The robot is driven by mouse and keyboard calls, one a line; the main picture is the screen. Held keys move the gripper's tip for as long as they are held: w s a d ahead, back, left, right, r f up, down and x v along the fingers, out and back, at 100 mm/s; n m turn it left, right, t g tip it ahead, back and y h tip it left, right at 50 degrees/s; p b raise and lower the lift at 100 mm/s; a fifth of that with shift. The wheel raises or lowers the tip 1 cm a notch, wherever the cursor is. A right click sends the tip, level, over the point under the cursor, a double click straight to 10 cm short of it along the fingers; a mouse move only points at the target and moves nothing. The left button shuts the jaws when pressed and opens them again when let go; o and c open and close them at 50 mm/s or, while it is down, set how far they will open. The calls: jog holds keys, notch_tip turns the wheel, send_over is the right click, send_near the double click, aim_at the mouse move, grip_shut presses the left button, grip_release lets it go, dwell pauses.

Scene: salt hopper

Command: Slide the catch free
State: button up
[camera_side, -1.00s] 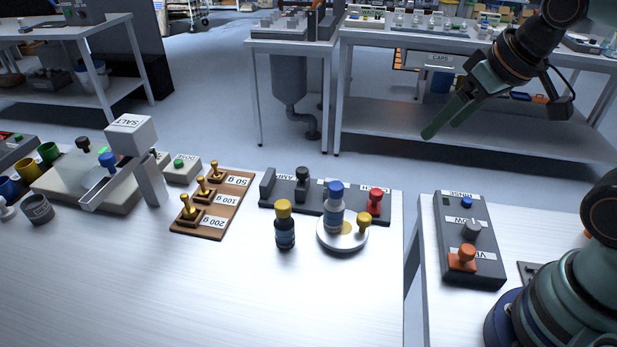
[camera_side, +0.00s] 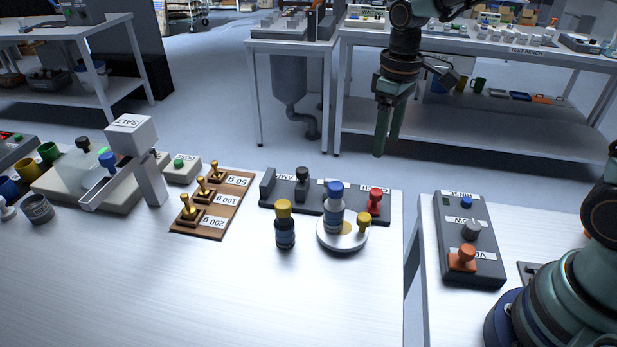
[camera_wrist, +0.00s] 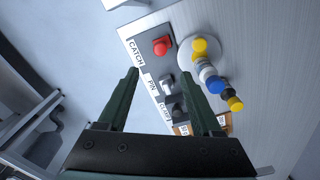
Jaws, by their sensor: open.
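The red knob (camera_side: 375,199) stands at the right end of a dark rail (camera_side: 327,205) on the white table. In the wrist view the red knob (camera_wrist: 161,45) sits beside a label reading CATCH (camera_wrist: 136,53). My gripper (camera_side: 381,153) hangs in the air above and behind the rail, fingers pointing down. In the wrist view its fingers (camera_wrist: 160,75) are apart with nothing held. The red knob shows between and beyond the fingertips, apart from them.
A round white disc (camera_side: 328,243) with a blue-capped bottle (camera_side: 334,209) and yellow knob (camera_side: 364,223) stands just in front of the rail. A yellow-capped bottle (camera_side: 285,226) is left of it. Brass weights (camera_side: 189,208) stand further left. A control box (camera_side: 472,270) is right, across a gap.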

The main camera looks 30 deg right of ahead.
aim_at(376, 191)
notch_tip(376, 191, down, 13)
jog(key=shift+w+r, duration=0.15)
dwell(0.4)
grip_shut()
dwell(1.4)
